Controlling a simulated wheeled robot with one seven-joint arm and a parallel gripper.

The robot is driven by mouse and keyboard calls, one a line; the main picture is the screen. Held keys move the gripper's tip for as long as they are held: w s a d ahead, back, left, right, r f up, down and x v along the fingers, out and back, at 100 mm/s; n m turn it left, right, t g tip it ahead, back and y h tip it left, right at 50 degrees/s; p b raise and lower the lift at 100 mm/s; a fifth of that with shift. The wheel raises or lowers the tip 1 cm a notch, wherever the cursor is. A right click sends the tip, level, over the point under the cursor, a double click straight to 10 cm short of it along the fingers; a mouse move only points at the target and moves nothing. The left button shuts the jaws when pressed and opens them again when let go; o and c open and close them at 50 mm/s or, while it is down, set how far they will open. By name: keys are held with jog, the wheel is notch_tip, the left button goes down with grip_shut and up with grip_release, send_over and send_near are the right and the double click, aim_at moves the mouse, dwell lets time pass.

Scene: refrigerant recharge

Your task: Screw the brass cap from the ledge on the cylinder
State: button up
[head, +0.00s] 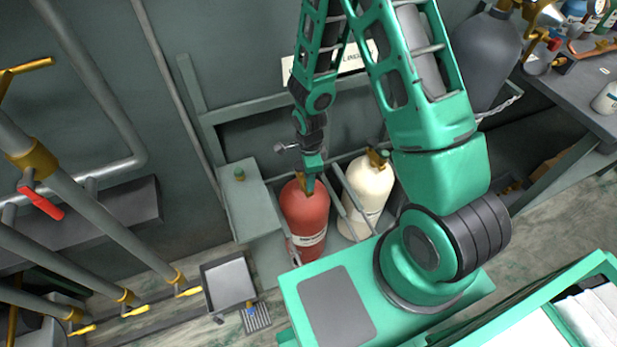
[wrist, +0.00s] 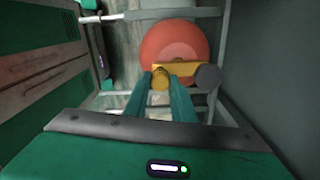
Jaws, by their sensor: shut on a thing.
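The red cylinder (head: 304,218) stands in the rack with a brass valve (wrist: 190,67) on top, which has a dark round knob (wrist: 207,77). My gripper (head: 309,187) is at the top of this cylinder. In the wrist view its two green fingers (wrist: 160,82) are shut on the brass cap (wrist: 160,77), a small rounded brass piece. The cap is at the left end of the valve; I cannot tell whether it touches or is threaded on.
A cream cylinder (head: 369,187) stands right of the red one, with rack bars between them. Pipes with yellow handles and a red lever (head: 42,203) run along the left. A grey tray (head: 229,283) lies on the floor. A workbench (head: 575,95) is at the upper right.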

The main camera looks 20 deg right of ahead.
jog(key=shift+f, duration=0.15)
jog(key=shift+m, duration=1.8)
jog(key=shift+m, duration=0.6)
jog(key=shift+s+m, duration=0.1)
jog(key=shift+m, duration=1.1)
